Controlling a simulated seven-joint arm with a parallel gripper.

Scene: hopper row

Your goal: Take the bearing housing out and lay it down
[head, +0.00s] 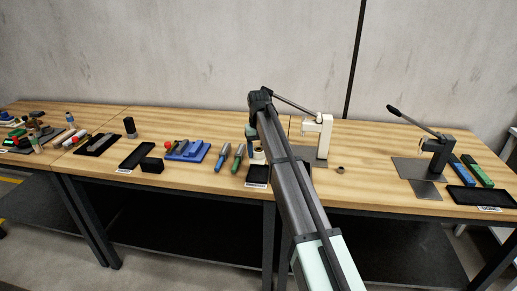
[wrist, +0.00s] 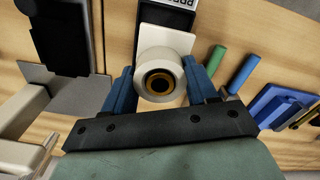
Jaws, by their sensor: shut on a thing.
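The bearing housing is a white, round piece with a bronze ring and dark bore, and it sits between my blue fingers in the wrist view (wrist: 146,60). My gripper (wrist: 162,80) is shut on it. In the head view my gripper (head: 254,134) is near the front of the middle table, with a pale bit of the housing (head: 259,155) showing below it; my arm hides part of it. A black labelled tray (head: 257,170) is just below; the wrist view shows it (wrist: 168,18) right behind the housing. I cannot tell whether the housing touches it.
A cream arbor press (head: 318,135) stands right of my gripper, a small brown ring (head: 340,169) beside it. Green (head: 238,158) and blue (head: 223,156) handled tools lie to the left, then a blue fixture (head: 188,151). A dark press (head: 437,155) stands farther right.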

